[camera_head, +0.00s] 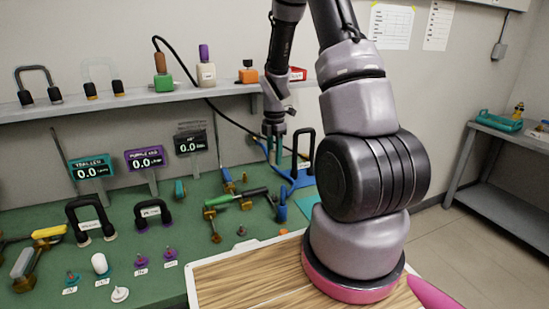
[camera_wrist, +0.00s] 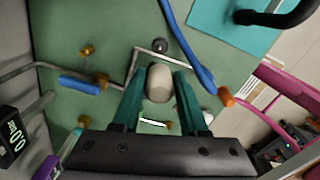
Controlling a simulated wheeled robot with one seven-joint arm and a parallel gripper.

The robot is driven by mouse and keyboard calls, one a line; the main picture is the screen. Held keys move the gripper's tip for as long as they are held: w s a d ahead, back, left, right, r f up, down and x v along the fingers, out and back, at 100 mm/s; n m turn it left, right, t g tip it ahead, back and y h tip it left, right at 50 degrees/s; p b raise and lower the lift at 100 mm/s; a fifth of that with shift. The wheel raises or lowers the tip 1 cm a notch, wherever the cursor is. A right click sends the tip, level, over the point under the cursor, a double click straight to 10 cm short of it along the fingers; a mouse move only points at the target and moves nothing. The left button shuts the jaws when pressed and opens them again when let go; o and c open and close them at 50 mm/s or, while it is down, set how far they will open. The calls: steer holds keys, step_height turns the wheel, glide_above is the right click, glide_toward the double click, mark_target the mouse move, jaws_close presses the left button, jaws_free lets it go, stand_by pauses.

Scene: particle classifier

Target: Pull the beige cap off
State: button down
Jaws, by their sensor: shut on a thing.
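The beige cap (camera_wrist: 158,84) shows in the wrist view as a smooth, rounded pale piece between my two teal fingers. My gripper (camera_head: 274,152) points down above the back of the green bench in the head view and is shut on the cap. In the head view I cannot make out the cap at the fingertips. What the cap sits on is hidden beneath it, and I cannot tell whether it is seated or lifted clear.
A bent metal rod (camera_wrist: 128,68) runs close beside the cap. A blue hose (camera_wrist: 187,45) with an orange tip lies to its right, and a blue-handled valve (camera_wrist: 80,85) to its left. A shelf (camera_head: 130,100) runs along the wall behind the bench.

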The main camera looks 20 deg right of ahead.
steer(key=shift+r, duration=1.5)
